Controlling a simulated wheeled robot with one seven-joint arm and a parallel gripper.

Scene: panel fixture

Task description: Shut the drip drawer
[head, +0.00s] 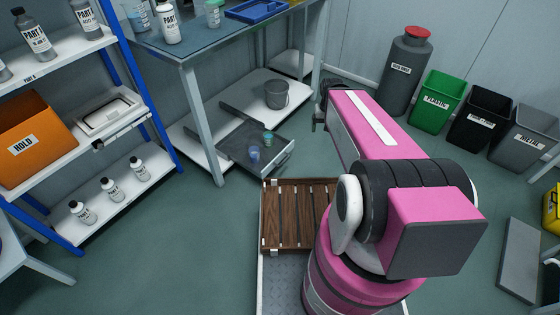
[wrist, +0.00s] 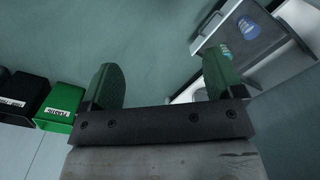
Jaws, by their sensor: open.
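The drip drawer (head: 236,145) is a dark grey tray with a pale front panel (head: 280,161). It stands pulled out under the workbench. A blue cup (head: 254,153) and a teal cup (head: 267,137) are in it. In the wrist view the drawer (wrist: 267,43) shows at the upper right, with its pale front and handle (wrist: 208,24) facing left. My gripper (wrist: 163,80) has two green fingers spread wide with nothing between them. In the head view my gripper is mostly hidden behind my pink arm, to the right of the drawer and apart from it.
A grey bucket (head: 276,94) stands on the bench's lower shelf. The bench leg (head: 204,125) is left of the drawer. Green (head: 437,101), black (head: 481,118) and grey bins (head: 524,135) line the right wall beside a grey cylinder (head: 404,75).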

